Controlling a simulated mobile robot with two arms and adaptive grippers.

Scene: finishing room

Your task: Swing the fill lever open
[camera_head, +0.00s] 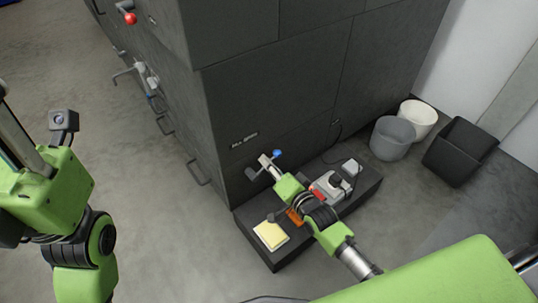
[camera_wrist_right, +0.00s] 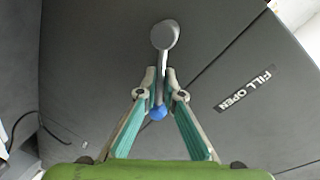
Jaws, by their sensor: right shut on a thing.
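The fill lever is on the dark machine front. In the right wrist view it has a round grey pivot (camera_wrist_right: 165,36), a thin grey shaft and a blue ball knob (camera_wrist_right: 158,113). The blue knob (camera_head: 277,153) also shows in the head view, just beyond my right gripper (camera_head: 266,164). In the wrist view my right gripper (camera_wrist_right: 162,88) is shut on the lever shaft, with a finger on each side between pivot and knob. A "FILL OPEN" label (camera_wrist_right: 245,90) is right of the lever. My left arm is at the left of the head view; its fingers are not visible.
A low dark plinth (camera_head: 262,252) stands below, bearing a yellow pad (camera_head: 271,234) and a grey device (camera_head: 331,187). A grey bucket (camera_head: 392,138), a white bucket (camera_head: 417,119) and a black bin (camera_head: 460,152) stand right. A red-knobbed lever (camera_head: 130,18) is upper left. Floor at left is clear.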

